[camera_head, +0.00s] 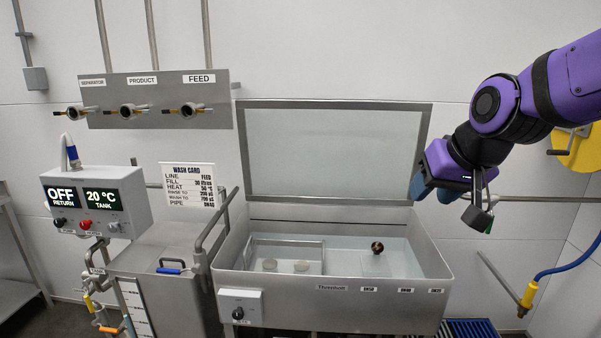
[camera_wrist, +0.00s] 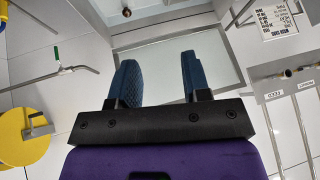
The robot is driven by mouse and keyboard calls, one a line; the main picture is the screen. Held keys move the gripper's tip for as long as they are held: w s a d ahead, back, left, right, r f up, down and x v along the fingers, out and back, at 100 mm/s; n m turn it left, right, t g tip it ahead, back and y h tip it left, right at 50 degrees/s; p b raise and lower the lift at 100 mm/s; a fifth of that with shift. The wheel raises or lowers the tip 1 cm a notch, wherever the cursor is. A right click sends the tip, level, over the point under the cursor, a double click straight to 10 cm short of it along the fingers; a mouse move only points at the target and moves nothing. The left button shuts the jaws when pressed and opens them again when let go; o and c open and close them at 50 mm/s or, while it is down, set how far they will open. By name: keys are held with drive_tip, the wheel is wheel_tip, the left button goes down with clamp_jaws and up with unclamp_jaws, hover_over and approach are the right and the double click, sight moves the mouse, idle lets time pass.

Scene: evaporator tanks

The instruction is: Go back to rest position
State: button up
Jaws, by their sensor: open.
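My gripper (camera_head: 452,192) hangs at the right in the head view, beside the right edge of the raised sink lid (camera_head: 335,150) and above the sink's right end. It is apart from the sink. In the wrist view my gripper (camera_wrist: 158,80) shows two blue textured fingers spread apart with nothing between them. My purple and black arm comes in from the upper right of the head view.
An open steel sink (camera_head: 330,300) stands below, holding small round parts and a dark fitting (camera_head: 377,247). A control box (camera_head: 97,203) and wash card (camera_head: 193,185) are at left. A yellow reel (camera_head: 580,150) and blue hose (camera_head: 570,268) are at right.

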drive_tip(key=s+d+h, duration=0.1)
drive_tip(key=s+d, duration=0.3)
drive_tip(key=s, duration=0.4)
drive_tip(key=s+d+g+h, duration=0.1)
drive_tip(key=s+d, duration=0.3)
drive_tip(key=s, duration=0.5)
drive_tip(key=shift+r, duration=0.45)
